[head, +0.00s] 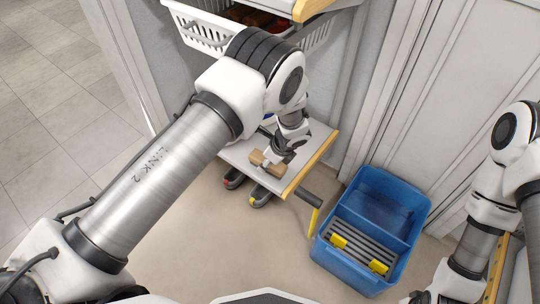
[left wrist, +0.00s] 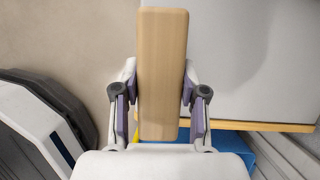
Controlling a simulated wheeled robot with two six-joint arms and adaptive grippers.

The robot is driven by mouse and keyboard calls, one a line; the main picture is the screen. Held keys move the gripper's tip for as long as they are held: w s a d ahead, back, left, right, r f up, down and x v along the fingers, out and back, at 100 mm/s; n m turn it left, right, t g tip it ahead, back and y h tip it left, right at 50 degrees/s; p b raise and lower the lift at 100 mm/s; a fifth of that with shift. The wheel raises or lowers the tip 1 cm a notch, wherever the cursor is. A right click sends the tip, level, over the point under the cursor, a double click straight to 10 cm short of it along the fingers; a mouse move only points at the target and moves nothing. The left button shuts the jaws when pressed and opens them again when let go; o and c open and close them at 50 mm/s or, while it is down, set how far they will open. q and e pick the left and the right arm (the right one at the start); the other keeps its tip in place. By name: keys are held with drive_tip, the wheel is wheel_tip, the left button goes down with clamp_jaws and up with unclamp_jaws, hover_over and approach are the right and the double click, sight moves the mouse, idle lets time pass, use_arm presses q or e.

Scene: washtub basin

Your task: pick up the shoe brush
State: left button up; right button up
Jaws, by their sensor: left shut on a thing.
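The shoe brush shows as a wooden block (left wrist: 162,60) in the left wrist view, lying lengthwise between the fingers of my left gripper (left wrist: 160,108). The purple finger pads press on its two long sides. Its bristles are hidden in this view. In the head view the brush (head: 257,157) is a small brown block at the tip of my left gripper (head: 268,164), over the small white table (head: 298,168) with a wooden edge. I cannot tell whether the brush touches the tabletop. My right gripper (head: 420,298) is only partly visible at the bottom edge, and its fingers are unclear.
A blue basin (head: 348,275) with a dark ribbed rack and yellow pieces stands right of the table. A white basket (head: 205,36) sits on a shelf above. Grey cabinet panels close off the back.

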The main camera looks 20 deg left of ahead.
use_arm(q)
drive_tip(key=s+r+p, duration=0.1)
drive_tip(key=s+p, duration=1.1)
drive_tip(key=s, duration=0.1)
drive_tip(key=shift+s+d+r+p, duration=0.15)
drive_tip(key=shift+s+d+p, duration=0.1)
drive_tip(key=shift+p, duration=0.15)
